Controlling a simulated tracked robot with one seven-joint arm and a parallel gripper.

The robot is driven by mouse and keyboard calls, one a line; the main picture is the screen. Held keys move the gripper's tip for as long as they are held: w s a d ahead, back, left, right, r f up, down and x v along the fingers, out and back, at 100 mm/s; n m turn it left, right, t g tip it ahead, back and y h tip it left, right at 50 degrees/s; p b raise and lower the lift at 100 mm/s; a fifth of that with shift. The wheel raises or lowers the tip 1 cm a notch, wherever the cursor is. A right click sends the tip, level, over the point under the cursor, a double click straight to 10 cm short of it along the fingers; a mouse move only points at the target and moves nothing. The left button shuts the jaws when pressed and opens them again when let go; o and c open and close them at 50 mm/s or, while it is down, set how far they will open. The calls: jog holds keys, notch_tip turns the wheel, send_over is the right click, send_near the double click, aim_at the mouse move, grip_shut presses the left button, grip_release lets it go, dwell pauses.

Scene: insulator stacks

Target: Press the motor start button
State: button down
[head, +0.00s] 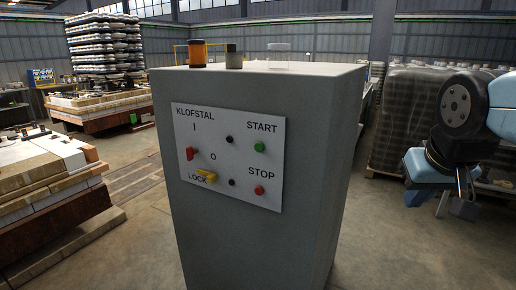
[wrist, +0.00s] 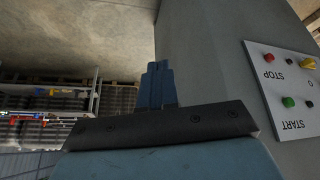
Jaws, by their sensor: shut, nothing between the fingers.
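The green START button (head: 260,146) is at the upper right of a white panel (head: 230,178) on a grey cabinet (head: 250,245). The red STOP button (head: 259,190) is below it. In the wrist view the panel is upside down at the right, with the green button (wrist: 288,102) and the red button (wrist: 268,58) in sight. My gripper (wrist: 157,66) is shut and empty, its blue fingers together. It is off to the right side of the cabinet and apart from the panel and the button. In the head view my arm is at the right edge.
A red switch (head: 190,153) and a yellow LOCK lever (head: 207,176) are on the panel's left part. An amber lamp (head: 198,53) and a clear container (head: 279,55) are on the cabinet top. Wrapped stacks (head: 398,110) stand behind my arm. Floor right of the cabinet is clear.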

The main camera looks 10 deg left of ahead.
aim_at(259, 147)
jog(key=w+a+n+t+h, duration=0.1)
jog(key=w+a+h, duration=0.2)
jog(key=w+a, duration=0.95)
jog(key=s+a+f+n+t+y, duration=0.1)
jog(key=a+t+y, duration=0.1)
jog(key=a, duration=2.1)
jog(key=shift+a+n+t+y, duration=0.2)
jog(key=shift+n+t+y, duration=0.2)
jog(key=shift+t, duration=0.1)
jog(key=shift+w+d+f, duration=0.1)
jog(key=shift+w, duration=0.05)
jog(key=shift+w+d, duration=0.55)
jog(key=shift+w, duration=0.8)
jog(key=shift+w+d, duration=0.55)
jog(key=shift+w, duration=0.75)
jog(key=shift+w+d, duration=0.55)
jog(key=shift+w, duration=0.8)
